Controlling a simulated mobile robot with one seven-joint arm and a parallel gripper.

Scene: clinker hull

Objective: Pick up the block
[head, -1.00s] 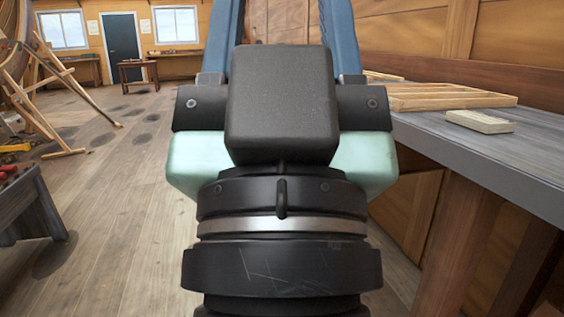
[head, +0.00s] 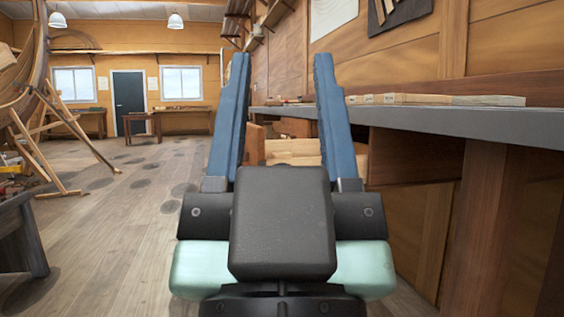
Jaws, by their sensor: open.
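A pale greenish-grey block (head: 490,101) lies on the grey-topped workbench (head: 480,122) at the right, seen almost edge-on. Its left end overlaps pale wooden pieces in this view, so I cannot tell if they touch. My gripper (head: 281,58) is in the middle of the head view, its two blue fingers wide apart and pointing away from me. Nothing shows between them except the background. It is left of the block and clear of it.
Pale wooden pieces (head: 405,98) lie on the bench beside the block. Wooden boxes (head: 292,152) stand beyond my gripper. A boat hull on wooden props (head: 60,135) stands at the left. The floor (head: 125,215) on the left is largely open.

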